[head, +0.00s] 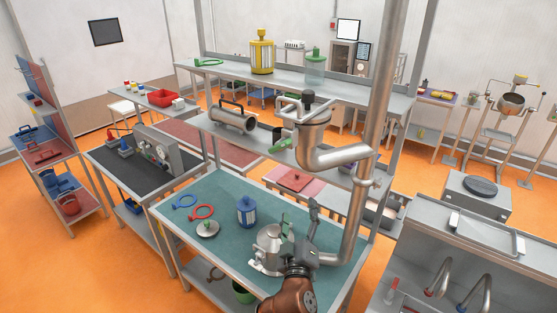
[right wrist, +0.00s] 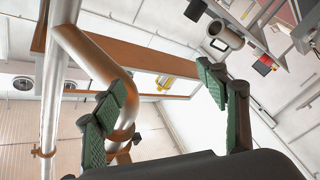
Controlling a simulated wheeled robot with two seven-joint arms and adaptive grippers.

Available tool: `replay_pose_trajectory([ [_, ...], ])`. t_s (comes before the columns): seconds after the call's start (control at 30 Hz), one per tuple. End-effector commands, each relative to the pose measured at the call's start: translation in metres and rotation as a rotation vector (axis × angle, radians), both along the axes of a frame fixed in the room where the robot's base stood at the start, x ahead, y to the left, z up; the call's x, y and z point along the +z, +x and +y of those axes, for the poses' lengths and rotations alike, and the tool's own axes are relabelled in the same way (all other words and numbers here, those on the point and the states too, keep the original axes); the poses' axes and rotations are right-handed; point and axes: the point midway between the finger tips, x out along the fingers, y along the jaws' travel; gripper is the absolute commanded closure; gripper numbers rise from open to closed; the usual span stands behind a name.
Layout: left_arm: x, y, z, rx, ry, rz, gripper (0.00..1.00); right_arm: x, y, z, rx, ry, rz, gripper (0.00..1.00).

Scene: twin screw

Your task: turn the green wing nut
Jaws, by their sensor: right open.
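A small green piece (head: 280,146), which looks like the green wing nut, sits at the left side of the steel pipe fitting (head: 313,130). My right gripper (head: 300,214) is open and empty, below that piece and above the green-topped bench. In the right wrist view, its two green-padded fingers (right wrist: 170,108) stand wide apart with nothing between them. I cannot make out the wing nut in that view. My left gripper is not in view.
The steel pipe (head: 376,110) rises close to the right of my gripper; its bend also shows in the right wrist view (right wrist: 100,65). A silver metal body (head: 268,247), a blue canister (head: 247,212) and a red clamp ring (head: 201,211) are on the bench.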

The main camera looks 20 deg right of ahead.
Motion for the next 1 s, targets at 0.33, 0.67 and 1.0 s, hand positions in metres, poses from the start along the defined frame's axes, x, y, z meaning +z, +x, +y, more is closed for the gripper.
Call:
replay_pose_trajectory([
  [0.33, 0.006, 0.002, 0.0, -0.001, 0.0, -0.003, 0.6, 0.182, -0.048, 0.077, -0.025, -0.22, -0.389, 0.33],
  [0.67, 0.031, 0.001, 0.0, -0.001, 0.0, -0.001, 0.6, 0.214, -0.019, 0.069, -0.028, -0.231, -0.403, 0.33],
  [1.0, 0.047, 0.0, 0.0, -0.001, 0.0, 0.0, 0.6, 0.229, 0.009, 0.058, -0.027, -0.227, -0.402, 0.33],
])
